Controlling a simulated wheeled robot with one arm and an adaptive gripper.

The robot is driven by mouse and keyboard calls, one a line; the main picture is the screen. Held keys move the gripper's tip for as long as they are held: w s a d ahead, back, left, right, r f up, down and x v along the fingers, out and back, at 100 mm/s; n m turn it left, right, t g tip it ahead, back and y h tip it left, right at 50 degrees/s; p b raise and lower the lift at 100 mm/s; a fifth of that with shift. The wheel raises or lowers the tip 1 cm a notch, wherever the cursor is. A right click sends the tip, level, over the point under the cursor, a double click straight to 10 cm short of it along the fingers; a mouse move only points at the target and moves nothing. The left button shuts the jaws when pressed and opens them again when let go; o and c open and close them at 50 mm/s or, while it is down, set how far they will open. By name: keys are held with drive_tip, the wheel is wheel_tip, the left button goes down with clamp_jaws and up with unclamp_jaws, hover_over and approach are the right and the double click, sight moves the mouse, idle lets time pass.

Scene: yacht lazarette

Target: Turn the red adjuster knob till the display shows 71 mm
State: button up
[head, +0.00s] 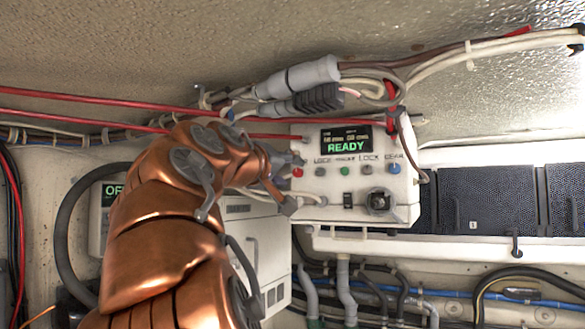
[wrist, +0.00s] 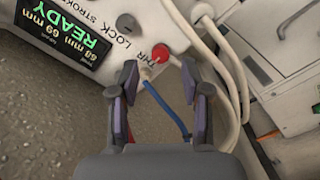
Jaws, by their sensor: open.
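The red knob (head: 297,172) is small and round, at the left end of a row of controls on a white control box (head: 405,205). In the wrist view the red knob (wrist: 160,52) lies just beyond the gap between my fingertips, which look apart from it. My gripper (head: 288,184) is open and empty at the box's left side; it also shows in the wrist view (wrist: 163,88). The display (head: 346,139) reads READY in green. In the wrist view the display (wrist: 68,30) appears to show 68 mm and 69 mm, with labels too small to read.
A blue cable (wrist: 165,105) passes between my fingers in the wrist view. Grey connectors (head: 300,78) and cables hang above the box. Green (head: 345,171), dark and blue (head: 395,168) controls sit right of the red knob.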

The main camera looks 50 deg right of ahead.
sight(297, 172)
drive_tip(key=shift+p+x, duration=0.4)
drive_tip(key=shift+x, duration=1.3)
clamp_jaws()
